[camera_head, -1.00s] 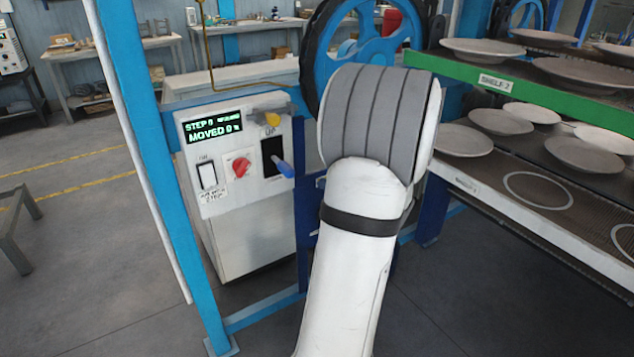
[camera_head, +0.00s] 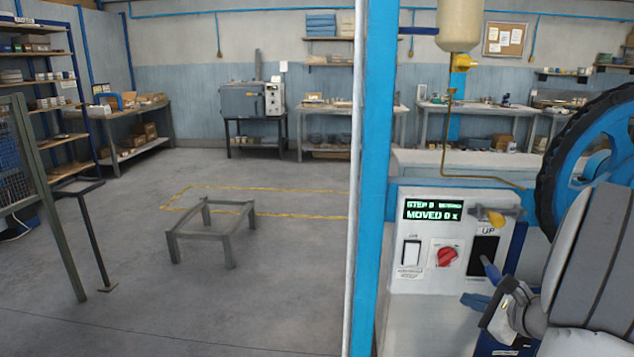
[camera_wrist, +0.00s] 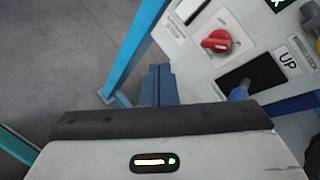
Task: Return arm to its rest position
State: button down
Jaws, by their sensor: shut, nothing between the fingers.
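My gripper (camera_head: 475,299) is at the lower right of the head view, in front of the lower part of the white control panel (camera_head: 424,272). Its two blue fingers are together and empty in the wrist view (camera_wrist: 158,85). The panel has a lit display (camera_head: 433,210) reading STEP 0 and MOVED 0, a red knob (camera_head: 447,256), a white switch (camera_head: 411,252) and a blue-handled lever (camera_head: 490,268) below the UP label. In the wrist view the red knob (camera_wrist: 215,41) and blue lever (camera_wrist: 238,92) are right of the fingers, apart from them. Much of my arm is cut off.
A blue post (camera_head: 375,200) stands just left of the panel. A large blue wheel with a black rim (camera_head: 560,165) is behind my arm at right. A low grey frame (camera_head: 213,236) stands on open floor at left. Shelving (camera_head: 40,75) and benches line the back.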

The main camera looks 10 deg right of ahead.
jog(key=s+a+r+n+g+y+p, duration=0.15)
jog(key=a+n+g, duration=0.35)
jog(key=a, duration=0.6)
jog(key=s+a+r+n+g+y+p, duration=0.1)
jog(key=s+a+n+g, duration=0.2)
jog(key=a+n, duration=0.6)
jog(key=s+a+r+n+g+h+p, duration=0.2)
jog(key=s+a+n+h, duration=0.3)
jog(key=s+a+n, duration=0.2)
jog(key=shift+s+r+n+h, duration=0.35)
jog(key=shift+s+n, duration=0.65)
jog(key=shift+n, duration=1.4)
jog(key=shift+a, duration=0.1)
dwell(2.6)
